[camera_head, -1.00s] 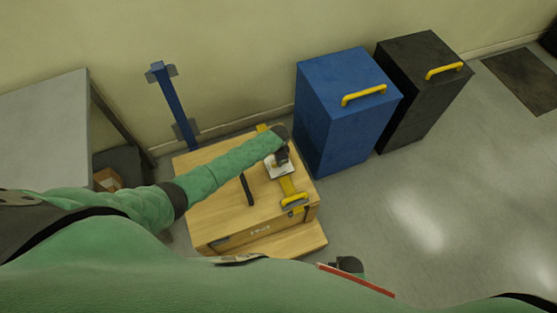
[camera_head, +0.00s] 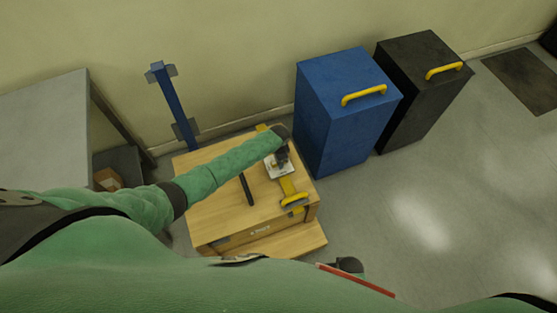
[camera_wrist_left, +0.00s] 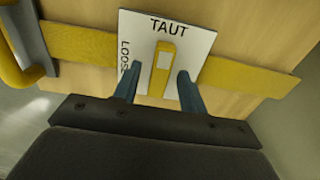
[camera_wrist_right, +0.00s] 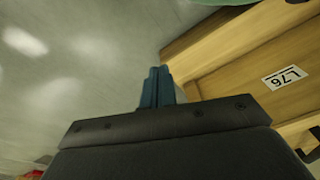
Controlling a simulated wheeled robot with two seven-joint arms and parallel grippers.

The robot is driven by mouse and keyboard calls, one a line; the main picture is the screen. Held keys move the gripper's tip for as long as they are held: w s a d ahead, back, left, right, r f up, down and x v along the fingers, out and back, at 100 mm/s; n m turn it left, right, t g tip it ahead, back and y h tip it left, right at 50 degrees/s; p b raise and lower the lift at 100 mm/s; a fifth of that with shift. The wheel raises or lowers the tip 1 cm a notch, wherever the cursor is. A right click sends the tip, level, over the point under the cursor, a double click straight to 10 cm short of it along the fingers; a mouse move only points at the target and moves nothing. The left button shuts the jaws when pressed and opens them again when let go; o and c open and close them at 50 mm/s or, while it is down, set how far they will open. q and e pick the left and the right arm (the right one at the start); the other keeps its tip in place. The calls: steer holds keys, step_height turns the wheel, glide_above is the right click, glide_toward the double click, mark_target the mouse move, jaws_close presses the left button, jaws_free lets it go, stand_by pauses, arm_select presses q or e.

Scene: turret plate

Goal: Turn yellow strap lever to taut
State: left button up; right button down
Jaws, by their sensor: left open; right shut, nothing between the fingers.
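The yellow strap lever (camera_wrist_left: 162,68) sits on a white plate (camera_wrist_left: 190,45) marked TAUT and LOOSE. In the left wrist view it points up toward the word TAUT. My left gripper (camera_wrist_left: 156,82) is open, with one finger on each side of the lever; I cannot tell whether either finger touches it. In the head view my left gripper (camera_head: 281,156) is over the plate (camera_head: 280,172) and hides the lever. My right gripper (camera_wrist_right: 157,87) is shut and empty, beside the wooden crate (camera_wrist_right: 235,55).
The yellow strap (camera_wrist_left: 235,75) runs across the crate top under the plate. A yellow handle (camera_head: 295,201) is at the crate's near end. A black bar (camera_head: 246,189) lies on the lid. Blue (camera_head: 330,115) and black (camera_head: 415,100) cabinets stand right of the crate.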

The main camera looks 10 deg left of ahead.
arm_select(q)
step_height(320, 180, up, 6)
steer(key=shift+r+b, duration=0.1)
steer(key=shift+b, duration=0.45)
steer(key=shift+r, duration=0.75)
arm_select(e)
steer(key=r, duration=0.1)
steer(key=w+r, duration=0.1)
steer(key=r, duration=0.1)
steer(key=a+r, duration=0.1)
steer(key=shift+w+a+r, duration=0.1)
steer(key=shift+w+r, duration=0.05)
steer(key=shift+d, duration=0.2)
